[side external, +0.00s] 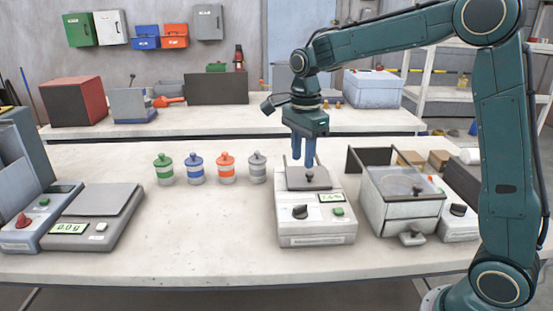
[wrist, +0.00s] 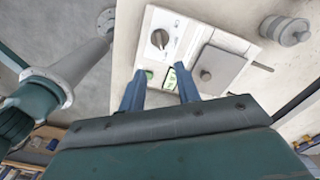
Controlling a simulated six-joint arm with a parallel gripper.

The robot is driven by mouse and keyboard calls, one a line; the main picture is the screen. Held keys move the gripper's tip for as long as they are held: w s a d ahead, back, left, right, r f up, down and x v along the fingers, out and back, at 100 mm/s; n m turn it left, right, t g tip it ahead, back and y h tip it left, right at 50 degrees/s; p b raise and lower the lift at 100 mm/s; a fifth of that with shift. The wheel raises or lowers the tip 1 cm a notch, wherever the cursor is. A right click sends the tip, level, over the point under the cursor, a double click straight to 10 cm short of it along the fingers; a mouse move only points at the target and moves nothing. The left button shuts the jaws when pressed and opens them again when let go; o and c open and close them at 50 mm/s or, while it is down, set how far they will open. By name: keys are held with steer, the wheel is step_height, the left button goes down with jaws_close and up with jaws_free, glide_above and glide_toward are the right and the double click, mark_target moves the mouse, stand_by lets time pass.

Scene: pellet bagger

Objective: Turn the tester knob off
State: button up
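The tester (side external: 315,234) is a white box with a grey lid plate on top, a green display reading about 7.4% (side external: 330,198) and a green button. Its black knob (side external: 300,212) has a light pointer mark and sits at the front left. In the wrist view the knob (wrist: 159,39) shows clear of the fingers, with a slanted pointer. My gripper (side external: 303,160) is open and empty, pointing down above the back of the tester, apart from the knob. In the wrist view its two blue fingers (wrist: 160,88) stand wide apart.
A clear-sided bin machine (side external: 400,212) stands right of the tester, with another black knob (side external: 458,210) beside it. Several coloured jars stand to the left, including a grey one (side external: 257,168). A scale (side external: 103,200) is further left. The table front between scale and tester is clear.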

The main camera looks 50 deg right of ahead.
mark_target(300, 206)
steer(key=shift+f, duration=0.1)
step_height(300, 206, down, 14)
steer(key=shift+r, duration=0.2)
stand_by(0.6)
jaws_close()
